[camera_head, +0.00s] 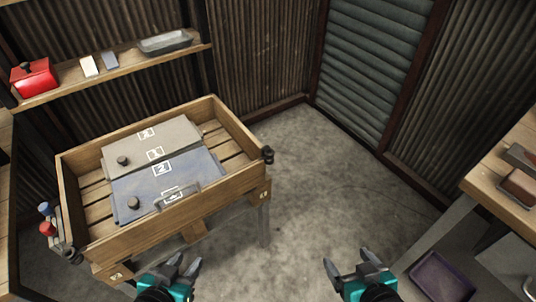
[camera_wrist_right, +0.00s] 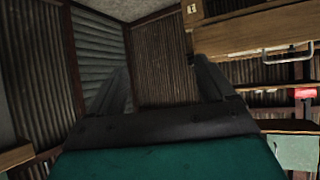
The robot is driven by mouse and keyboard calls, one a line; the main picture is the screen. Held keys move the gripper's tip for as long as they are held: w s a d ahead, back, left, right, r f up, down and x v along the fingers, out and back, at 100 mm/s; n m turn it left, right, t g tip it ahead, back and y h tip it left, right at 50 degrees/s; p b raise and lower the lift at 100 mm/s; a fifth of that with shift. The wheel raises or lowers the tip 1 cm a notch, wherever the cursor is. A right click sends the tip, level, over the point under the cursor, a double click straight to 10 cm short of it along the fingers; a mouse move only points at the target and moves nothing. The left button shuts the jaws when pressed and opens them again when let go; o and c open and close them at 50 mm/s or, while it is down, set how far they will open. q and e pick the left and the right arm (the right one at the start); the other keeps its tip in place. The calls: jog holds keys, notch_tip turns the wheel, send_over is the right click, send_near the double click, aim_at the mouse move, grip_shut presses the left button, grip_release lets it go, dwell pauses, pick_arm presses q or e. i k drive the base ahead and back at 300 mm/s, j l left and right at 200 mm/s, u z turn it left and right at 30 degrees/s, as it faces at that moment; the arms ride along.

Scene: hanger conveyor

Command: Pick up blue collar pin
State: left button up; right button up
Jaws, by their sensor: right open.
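A small blue-topped pin (camera_head: 45,208), which looks like the blue collar pin, stands at the left outer side of the wooden crate (camera_head: 235,186). A red-topped pin (camera_head: 47,228) stands just in front of it. My left gripper (camera_head: 187,259) is open and empty in front of the crate, to the right of the pins and apart from them. My right gripper (camera_head: 348,262) is open and empty over the floor, further right. Its two fingers also show spread in the right wrist view (camera_wrist_right: 161,78). The pins' lower parts are hard to make out.
The crate holds a grey panel (camera_head: 172,137) and a blue panel (camera_head: 203,166), both with dark knobs. A shelf behind bears a red box (camera_head: 34,78) and a metal tray (camera_head: 165,42). A workbench (camera_head: 495,175) stands right, near a purple bin (camera_head: 440,278). The middle floor is clear.

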aim_at(46, 209)
jog(key=u, duration=0.4)
jog(key=k+u, duration=0.1)
jog(key=u, duration=0.3)
jog(key=j+u, duration=0.1)
jog(key=u, duration=0.35)
jog(key=k+u, duration=0.1)
jog(key=u, duration=0.3)
jog(key=i+j, duration=0.05)
